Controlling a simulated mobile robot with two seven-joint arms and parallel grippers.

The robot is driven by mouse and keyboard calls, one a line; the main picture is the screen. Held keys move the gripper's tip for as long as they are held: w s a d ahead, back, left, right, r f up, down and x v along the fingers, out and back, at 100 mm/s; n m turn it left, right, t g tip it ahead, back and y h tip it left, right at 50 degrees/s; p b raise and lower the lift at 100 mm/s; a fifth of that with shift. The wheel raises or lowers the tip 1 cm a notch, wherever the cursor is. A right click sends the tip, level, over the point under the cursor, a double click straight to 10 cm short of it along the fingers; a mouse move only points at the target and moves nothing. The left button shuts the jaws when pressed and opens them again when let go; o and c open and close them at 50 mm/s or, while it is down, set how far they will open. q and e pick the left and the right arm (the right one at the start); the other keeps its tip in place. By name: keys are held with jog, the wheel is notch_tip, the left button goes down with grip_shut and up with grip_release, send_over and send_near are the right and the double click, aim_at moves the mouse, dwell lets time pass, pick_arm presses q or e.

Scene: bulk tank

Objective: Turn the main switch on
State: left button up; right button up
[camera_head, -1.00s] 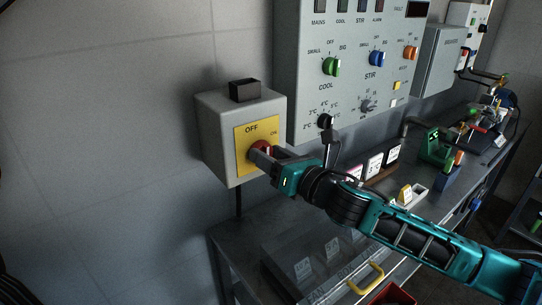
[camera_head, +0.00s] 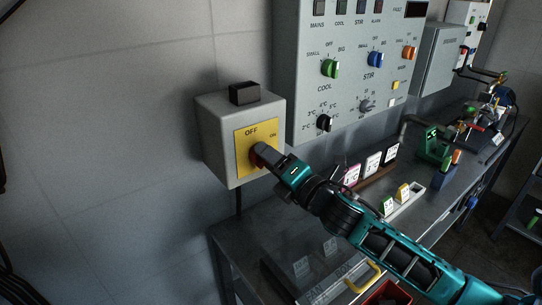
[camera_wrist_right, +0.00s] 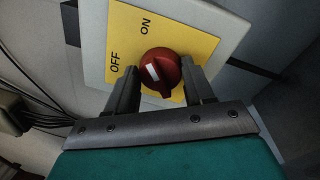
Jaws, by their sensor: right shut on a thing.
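The main switch is a grey box (camera_head: 213,145) on the wall, with a yellow plate (camera_head: 243,163) marked OFF and ON. Its red knob (camera_wrist_right: 160,68) sits between the two fingers of my right gripper (camera_wrist_right: 160,84) in the wrist view. My right gripper (camera_head: 265,156) is shut on this knob and covers most of it in the head view. A white mark on the knob faces the left side in the wrist view, nearer the OFF word; its exact setting is hard to tell. My left gripper is not in view.
A black block (camera_head: 244,93) sits on top of the switch box. A control panel (camera_head: 345,75) with coloured knobs hangs to the right. A metal bench (camera_head: 275,238) below holds small picture cards (camera_head: 372,165), a green device (camera_head: 434,145) and a yellow handle (camera_head: 365,278).

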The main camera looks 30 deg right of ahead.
jog(key=shift+f+m+h+p, duration=0.1)
jog(key=shift+m+h+p, duration=0.3)
jog(key=shift+m, duration=1.8)
jog(key=shift+f+m+h+p, duration=0.1)
jog(key=shift+m+p, duration=0.5)
jog(key=shift+m, duration=1.6)
jog(key=o, duration=1)
jog(key=shift+o, duration=0.2)
jog(key=s+d+f+b, duration=0.1)
jog(key=s, duration=1.1)
jog(key=shift+s+d, duration=0.3)
jog(key=shift+s, duration=0.1)
